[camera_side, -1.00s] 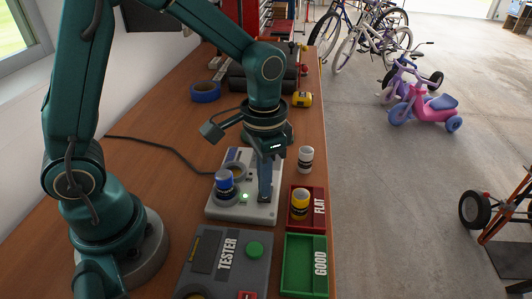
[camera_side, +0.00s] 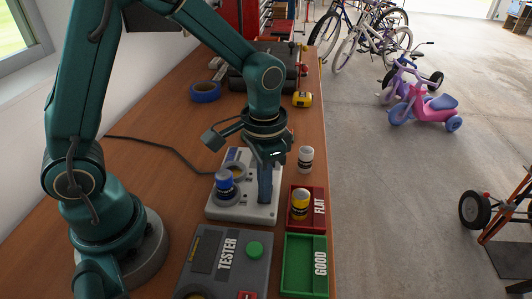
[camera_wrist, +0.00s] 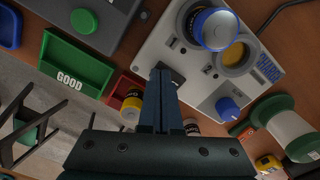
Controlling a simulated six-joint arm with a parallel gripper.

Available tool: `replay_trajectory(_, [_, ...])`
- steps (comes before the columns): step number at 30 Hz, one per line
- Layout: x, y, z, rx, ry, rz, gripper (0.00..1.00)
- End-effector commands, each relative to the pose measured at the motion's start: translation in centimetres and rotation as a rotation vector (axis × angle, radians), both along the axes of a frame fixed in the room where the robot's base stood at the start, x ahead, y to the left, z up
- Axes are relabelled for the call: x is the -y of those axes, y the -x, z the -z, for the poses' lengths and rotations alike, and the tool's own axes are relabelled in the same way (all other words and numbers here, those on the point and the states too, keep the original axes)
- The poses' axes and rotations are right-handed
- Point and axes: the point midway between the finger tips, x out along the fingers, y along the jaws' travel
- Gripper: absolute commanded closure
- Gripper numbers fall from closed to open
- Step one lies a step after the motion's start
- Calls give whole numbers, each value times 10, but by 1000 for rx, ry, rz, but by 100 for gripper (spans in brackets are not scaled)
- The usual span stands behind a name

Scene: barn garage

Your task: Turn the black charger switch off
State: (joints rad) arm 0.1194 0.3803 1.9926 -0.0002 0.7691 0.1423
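The pale grey charger (camera_side: 222,211) sits on the bench. A blue-topped battery (camera_side: 224,181) stands in one of its wells, and it also shows in the wrist view (camera_wrist: 212,28). The black switch (camera_wrist: 179,78) is on the charger's face, partly hidden behind my fingertips in the wrist view. My gripper (camera_side: 265,200) points down at the charger's right part, fingers together and empty. Its tips (camera_wrist: 162,72) are right beside or on the switch; contact cannot be told. No lit green light shows on the charger.
A grey tester (camera_side: 262,272) stands in front of the charger. A green GOOD tray (camera_side: 305,280) is empty. A white-topped battery (camera_side: 306,158) stands behind the red tray. Blue tape (camera_side: 205,92) lies farther back.

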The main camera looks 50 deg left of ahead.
Motion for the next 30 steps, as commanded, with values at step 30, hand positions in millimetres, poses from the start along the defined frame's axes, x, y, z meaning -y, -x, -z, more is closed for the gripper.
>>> replay_trajectory(30, [0, -1, -68, 3, 0, 0, 100])
